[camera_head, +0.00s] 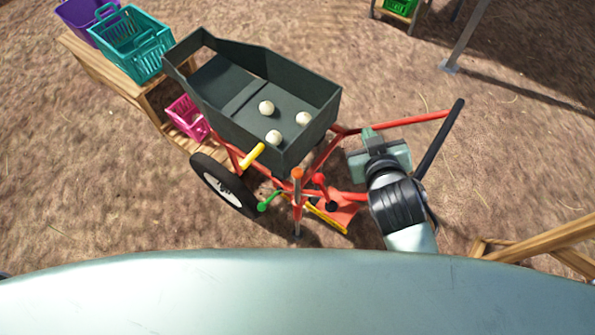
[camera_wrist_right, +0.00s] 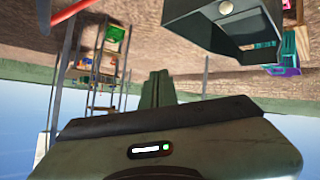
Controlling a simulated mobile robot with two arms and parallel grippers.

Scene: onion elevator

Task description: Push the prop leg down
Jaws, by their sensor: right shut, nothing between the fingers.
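The onion elevator has a dark hopper (camera_head: 290,80) on a red frame with a wheel (camera_head: 222,186). What looks like the prop leg (camera_head: 297,212) is an upright post below the hopper's near corner, with an orange top and a lower end near the ground. My right gripper (camera_head: 369,135) is to the right of this post, near the red bar, apart from the post. It is shut and empty; its closed fingers (camera_wrist_right: 156,90) also show in the right wrist view, with the hopper (camera_wrist_right: 225,25) beyond. The post is not clear in that view. My left gripper is not in view.
Yellow (camera_head: 253,156), green (camera_head: 269,201) and red (camera_head: 320,180) handles crowd around the post. A red bar with a black end (camera_head: 440,140) lies beside my right arm. A wooden bench (camera_head: 110,77) with baskets stands at the left; a wooden frame (camera_head: 545,241) is at the right.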

